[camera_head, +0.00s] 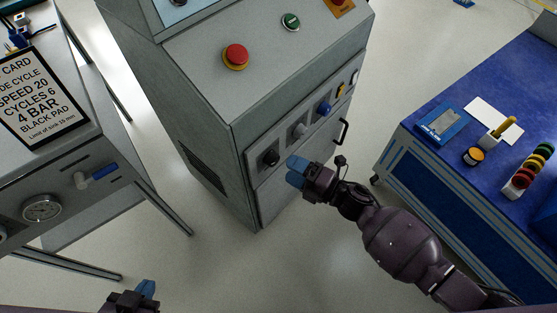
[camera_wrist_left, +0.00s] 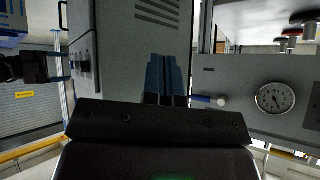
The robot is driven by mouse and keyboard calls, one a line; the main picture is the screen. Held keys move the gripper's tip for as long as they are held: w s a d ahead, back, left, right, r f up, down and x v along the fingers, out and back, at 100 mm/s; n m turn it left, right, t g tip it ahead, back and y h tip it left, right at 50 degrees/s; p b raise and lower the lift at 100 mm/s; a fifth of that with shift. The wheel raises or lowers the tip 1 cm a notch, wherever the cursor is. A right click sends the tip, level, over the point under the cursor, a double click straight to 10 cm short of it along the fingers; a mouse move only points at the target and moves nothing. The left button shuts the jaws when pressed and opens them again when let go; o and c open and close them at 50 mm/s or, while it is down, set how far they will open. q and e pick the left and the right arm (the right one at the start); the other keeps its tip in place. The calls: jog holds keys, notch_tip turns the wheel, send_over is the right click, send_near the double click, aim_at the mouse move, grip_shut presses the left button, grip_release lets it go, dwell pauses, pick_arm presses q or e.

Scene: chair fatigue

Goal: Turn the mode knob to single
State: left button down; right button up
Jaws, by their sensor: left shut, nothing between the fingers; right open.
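The grey control cabinet (camera_head: 190,100) has a row of knobs on its front panel: a black knob (camera_head: 270,158), a grey knob (camera_head: 299,130) and a blue knob (camera_head: 323,108). Their labels are too small to read, so I cannot tell which is the mode knob. My right gripper (camera_head: 296,170) is open, its blue fingertips just in front of and beside the black knob; contact is unclear. In the left wrist view, the cabinet (camera_wrist_left: 145,45) stands ahead. My left gripper (camera_head: 148,288) is shut and empty, low at the left, away from the knobs; its fingers also show in the wrist view (camera_wrist_left: 166,78).
A red button (camera_head: 236,55) and green button (camera_head: 291,21) sit on the cabinet top. At left is a bench with a card (camera_head: 38,95), gauge (camera_head: 42,208) and blue-handled valve (camera_head: 103,172). At right is a blue-topped bench (camera_head: 460,85) with small items. Floor between is clear.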

aim_at(276, 162)
jog(key=x, duration=0.3)
jog(key=shift+w+a+f, duration=0.1)
jog(key=shift+w+a, duration=0.05)
jog(key=shift+a, duration=0.2)
jog(key=shift+w+a, duration=0.3)
jog(key=shift+a, duration=0.15)
pick_arm(q)
jog(key=shift+w+d+r, duration=0.2)
jog(key=shift+w+r, duration=0.1)
jog(key=shift+w, duration=0.3)
pick_arm(e)
jog(key=shift+c, duration=0.3)
jog(key=c, duration=0.9)
pick_arm(q)
jog(key=shift+s+a+f, duration=0.1)
jog(key=shift+s+f, duration=0.15)
jog(key=shift+s, duration=0.25)
pick_arm(e)
jog(key=shift+o, duration=0.2)
